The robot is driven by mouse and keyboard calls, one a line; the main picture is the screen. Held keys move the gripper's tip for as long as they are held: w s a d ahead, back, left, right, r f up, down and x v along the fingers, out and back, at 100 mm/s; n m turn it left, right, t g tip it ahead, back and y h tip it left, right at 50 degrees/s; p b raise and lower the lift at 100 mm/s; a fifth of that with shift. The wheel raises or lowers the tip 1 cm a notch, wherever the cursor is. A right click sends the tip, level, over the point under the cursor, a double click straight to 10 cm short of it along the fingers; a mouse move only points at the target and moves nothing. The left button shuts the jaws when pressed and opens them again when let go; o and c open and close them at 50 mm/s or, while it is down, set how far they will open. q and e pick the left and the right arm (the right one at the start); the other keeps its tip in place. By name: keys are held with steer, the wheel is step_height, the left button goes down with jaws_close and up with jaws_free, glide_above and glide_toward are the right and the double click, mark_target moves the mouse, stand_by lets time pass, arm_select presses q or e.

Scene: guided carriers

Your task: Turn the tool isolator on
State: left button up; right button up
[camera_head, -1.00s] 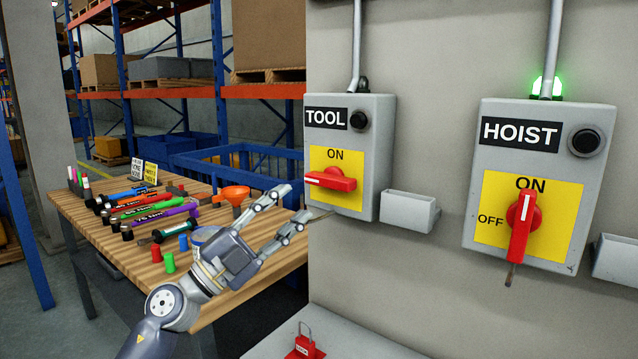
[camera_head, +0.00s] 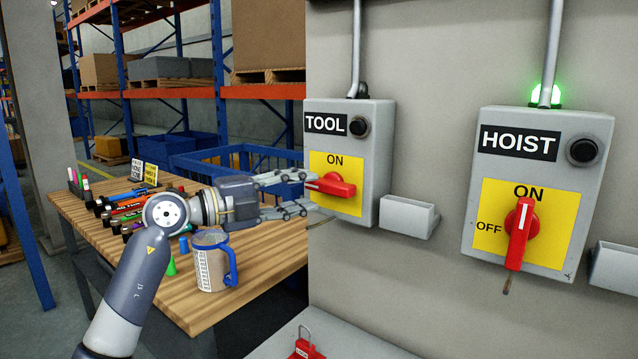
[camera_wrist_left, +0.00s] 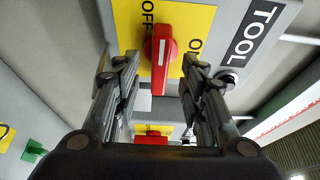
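The tool isolator (camera_head: 383,165) is a grey wall box with a TOOL label, a yellow plate and a red rotary handle (camera_head: 335,186). The handle lies horizontal, across from the ON mark above it. In the left wrist view the handle (camera_wrist_left: 160,55) lines up roughly with the OFF mark. My left gripper (camera_head: 298,192) is open, its fingers pointing at the handle from the left. In the left wrist view its fingertips (camera_wrist_left: 158,66) sit to either side of the handle, with gaps; contact is not visible. My right gripper is not in view.
The hoist isolator (camera_head: 594,190) at right has its handle upright at ON and a lit green lamp (camera_head: 546,95). A small grey holder (camera_head: 409,217) sits between the boxes. A workbench (camera_head: 262,258) holds a blue-handled mug (camera_head: 211,265) and tools. A red padlock (camera_head: 305,348) lies below.

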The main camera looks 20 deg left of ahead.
mark_target(320, 187)
arm_select(q)
steer(key=shift+p+x, duration=0.35)
steer(key=shift+x, duration=1.85)
steer(key=shift+c, duration=0.5)
steer(key=shift+s+a, duration=0.1)
steer(key=shift+s, duration=0.1)
jaws_close()
